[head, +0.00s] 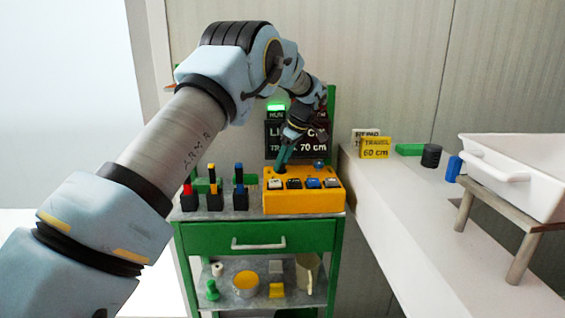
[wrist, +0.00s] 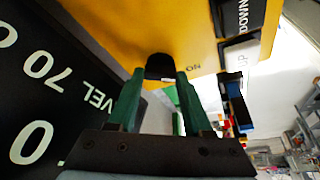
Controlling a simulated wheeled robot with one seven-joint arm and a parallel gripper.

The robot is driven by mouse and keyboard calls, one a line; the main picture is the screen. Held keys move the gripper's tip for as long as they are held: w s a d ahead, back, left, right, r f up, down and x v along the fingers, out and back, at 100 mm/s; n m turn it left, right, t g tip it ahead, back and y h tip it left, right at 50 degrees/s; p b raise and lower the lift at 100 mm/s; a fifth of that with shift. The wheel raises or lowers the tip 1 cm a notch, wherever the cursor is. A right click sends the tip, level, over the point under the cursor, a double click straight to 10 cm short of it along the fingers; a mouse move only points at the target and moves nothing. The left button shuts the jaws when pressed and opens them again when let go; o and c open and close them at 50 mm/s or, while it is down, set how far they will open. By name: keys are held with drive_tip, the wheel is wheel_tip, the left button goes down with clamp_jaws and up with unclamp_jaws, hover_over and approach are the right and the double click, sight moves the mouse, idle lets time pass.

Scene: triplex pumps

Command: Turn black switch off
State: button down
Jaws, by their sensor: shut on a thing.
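The yellow control box (head: 300,203) sits on top of the green cart, with several labelled buttons or switches along its front. The black switch (wrist: 160,66) shows in the wrist view as a dark rounded knob on the yellow face. Part of an "ON" label (wrist: 193,68) is beside it. My gripper (head: 281,166) reaches down to the box's back left. In the wrist view, my dark green fingers (wrist: 161,78) stand on both sides of the black knob and grip it. In the head view the fingers hide the switch, and its exact position cannot be read.
A black sign (head: 283,140) stands behind the box, with a lit green lamp (head: 276,106) above. A blue knob (head: 319,163) is at the box's back right. Small coloured posts (head: 213,187) stand left of the box. A white ledge (head: 400,200) with a white tub (head: 515,170) is right.

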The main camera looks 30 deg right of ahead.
drive_tip(key=shift+f, duration=0.1)
drive_tip(key=shift+a+m+t+h+b, duration=0.1)
drive_tip(key=shift+m+t+h+b, duration=0.2)
drive_tip(key=shift+m+b, duration=0.85)
drive_tip(key=m+h+b, duration=0.1)
drive_tip(key=m+b, duration=0.1)
drive_tip(key=m, duration=0.1)
drive_tip(key=shift+a+m, duration=0.1)
drive_tip(key=shift+m, duration=0.25)
drive_tip(key=shift+m+h, duration=0.8)
drive_tip(key=shift+m, duration=0.4)
drive_tip(key=shift+a+m+h, duration=0.1)
drive_tip(key=shift+m+h, duration=0.4)
drive_tip(key=shift+m, duration=1.1)
drive_tip(key=c, duration=0.6)
unclamp_jaws()
drive_tip(key=shift+r, duration=0.2)
